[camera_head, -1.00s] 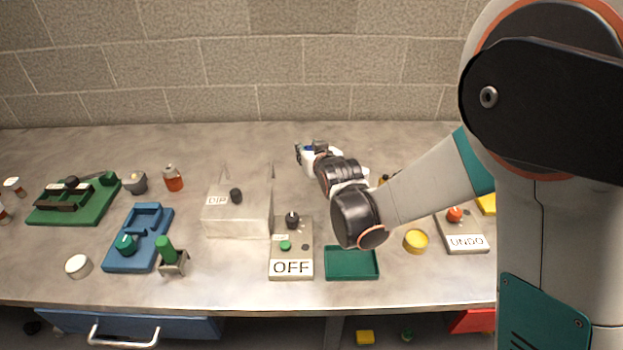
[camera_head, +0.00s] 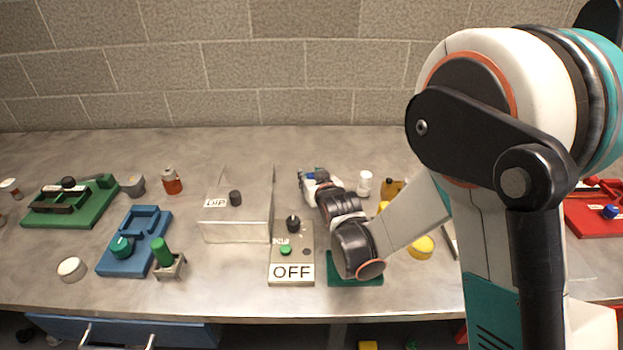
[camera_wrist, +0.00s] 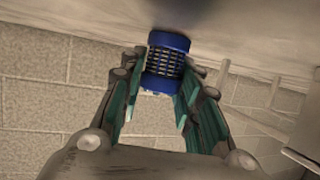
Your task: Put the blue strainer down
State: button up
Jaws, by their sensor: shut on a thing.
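The blue strainer (camera_wrist: 167,62) is a short cylinder with solid blue bands at both ends and a mesh middle. In the wrist view it sits between the green-padded fingers of my gripper (camera_wrist: 163,80), which is shut on it. The strainer's far end is close to the grey worktop, with a dark shadow beside it; I cannot tell whether it touches. In the head view my gripper (camera_head: 309,176) is over the back middle of the worktop, and only a small bit of blue shows there.
A clear box marked DIP (camera_head: 235,222) stands left of my gripper. An OFF switch panel (camera_head: 291,262) and a green tray (camera_head: 354,282) are in front. A white bottle (camera_head: 365,183) stands to the right. The worktop (camera_head: 330,140) behind is bare.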

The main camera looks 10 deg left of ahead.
jog(key=o, duration=1.1)
jog(key=shift+f, duration=0.1)
